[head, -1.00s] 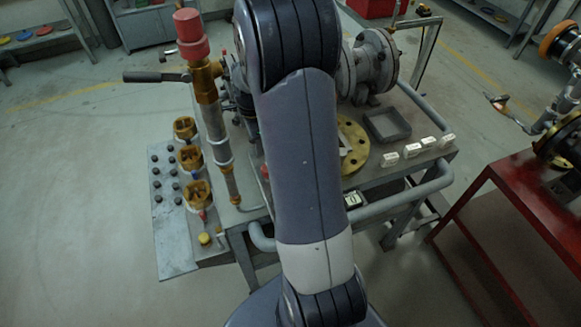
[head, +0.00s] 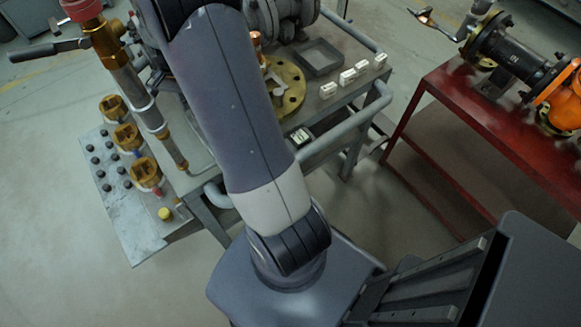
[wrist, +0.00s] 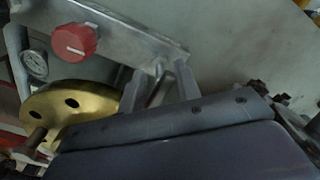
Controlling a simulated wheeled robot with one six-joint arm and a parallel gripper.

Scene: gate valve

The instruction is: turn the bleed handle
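A dark lever handle (head: 48,48) sticks out to the left from a brass and steel upright with a red cap (head: 80,8) in the head view. I cannot tell whether this lever is the bleed handle. My gripper is hidden behind my arm in the head view. In the wrist view my gripper (wrist: 158,88) has its two grey fingers apart. A thin grey metal piece shows between them; I cannot tell whether they touch it. A steel bar with a red knob (wrist: 75,40) lies just beyond the fingers, and a brass disc (wrist: 70,103) is to the left.
A grey bench carries a brass flange (head: 288,88), a grey tray (head: 318,58) and several white blocks (head: 354,73). Several brass rings (head: 127,137) stand on a side plate (head: 130,215). A red table (head: 470,120) with an orange valve (head: 565,100) is at right. Floor shows between.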

